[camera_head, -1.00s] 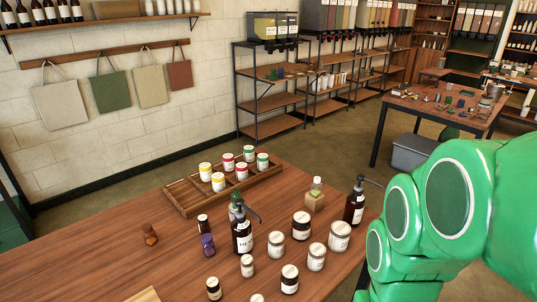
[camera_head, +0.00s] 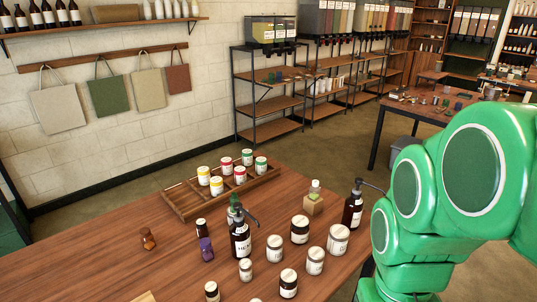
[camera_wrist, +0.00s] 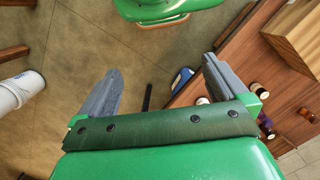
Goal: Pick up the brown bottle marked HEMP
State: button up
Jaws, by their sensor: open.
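A brown pump bottle (camera_head: 240,243) stands upright on the wooden table in the head view; its white label seems to begin with HE, but is too small to read surely. Its black pump spout points right. A second brown pump bottle (camera_head: 352,212) stands to the right near the table's far edge; its label cannot be read. My gripper (camera_wrist: 162,67) shows in the wrist view with its two grey fingers wide apart and nothing between them. It is over or beside the floor, with the table to its right. The head view does not show the gripper.
Several lidded jars (camera_head: 300,229) stand close to the right of the first bottle. A green bottle (camera_head: 234,207) stands right behind it and a purple one (camera_head: 205,249) to its left. A compartment tray (camera_head: 187,205) with coloured-label jars lies behind. The left of the table is mostly bare.

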jog(key=w+a+r+m+t+y, duration=0.25)
jog(key=w+a+m+y, duration=0.2)
jog(key=w+a, duration=0.65)
jog(key=w+a+r+m+t+y, duration=0.1)
jog(key=w+a+r+m+y, duration=0.4)
jog(key=w+a, duration=0.55)
jog(key=m+t+y, duration=0.2)
jog(key=m+t, duration=0.4)
jog(key=m, duration=1)
send_over(240, 235)
jog(key=s+d, duration=0.1)
jog(key=d, duration=0.4)
notch_tip(240, 235, down, 7)
jog(key=shift+n+h, duration=0.25)
notch_tip(240, 235, down, 24)
jog(key=shift+s+r, duration=0.1)
jog(key=shift+s, duration=0.05)
jog(key=shift+x, duration=3.8)
